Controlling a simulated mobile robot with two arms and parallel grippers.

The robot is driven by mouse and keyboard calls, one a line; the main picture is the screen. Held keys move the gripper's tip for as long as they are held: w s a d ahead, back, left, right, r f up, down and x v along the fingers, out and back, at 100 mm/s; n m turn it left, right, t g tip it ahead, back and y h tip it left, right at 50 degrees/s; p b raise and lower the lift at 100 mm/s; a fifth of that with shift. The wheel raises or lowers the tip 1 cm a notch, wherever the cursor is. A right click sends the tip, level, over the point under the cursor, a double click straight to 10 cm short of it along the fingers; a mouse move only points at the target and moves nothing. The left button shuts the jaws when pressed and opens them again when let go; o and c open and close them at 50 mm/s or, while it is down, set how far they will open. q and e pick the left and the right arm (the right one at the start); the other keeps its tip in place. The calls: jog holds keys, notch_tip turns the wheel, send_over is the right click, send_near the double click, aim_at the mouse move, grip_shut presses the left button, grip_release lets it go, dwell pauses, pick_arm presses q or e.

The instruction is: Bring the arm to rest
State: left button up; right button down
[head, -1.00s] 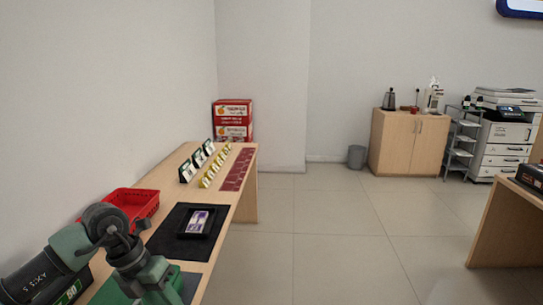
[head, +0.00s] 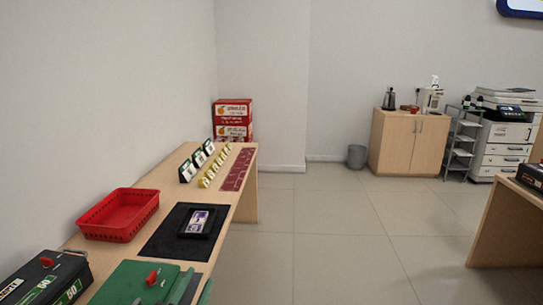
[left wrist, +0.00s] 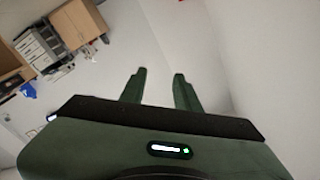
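My left gripper (left wrist: 160,73) shows in the left wrist view with its two green fingers apart and nothing between them. Behind the fingers are pale floor and wall. My right gripper is in neither view.
The wooden counter (head: 222,213) holds a red basket (head: 118,216), a black mat (head: 160,240) with a dark tray (head: 197,222), a black box (head: 45,277), small upright cards and yellow items. Open floor (head: 320,240) lies to the right, before another desk (head: 507,225).

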pick_arm(q)
jog(key=s+a+f+n+g+y, duration=0.25)
jog(key=s+f+g, duration=0.2)
jog(key=f, duration=0.35)
jog(key=s+a+f+n+g+y, duration=0.1)
jog(key=s+a+f+n+g, duration=0.2)
jog(key=s+f, duration=0.4)
jog(key=s+f+n+g+h, duration=0.1)
jog(key=s+f+g, duration=0.35)
jog(key=s, duration=0.35)
jog(key=s+f+g, duration=0.3)
jog(key=s+f, duration=0.2)
jog(key=s, duration=0.3)
notch_tip(320, 180, down, 25)
jog(key=s+g, duration=0.1)
jog(key=s+a+f+g+p, duration=0.1)
jog(key=s+a+f, duration=0.1)
jog(key=s+f, duration=1.3)
jog(key=shift+s+a+f, duration=0.3)
jog(key=shift+s, duration=0.7)
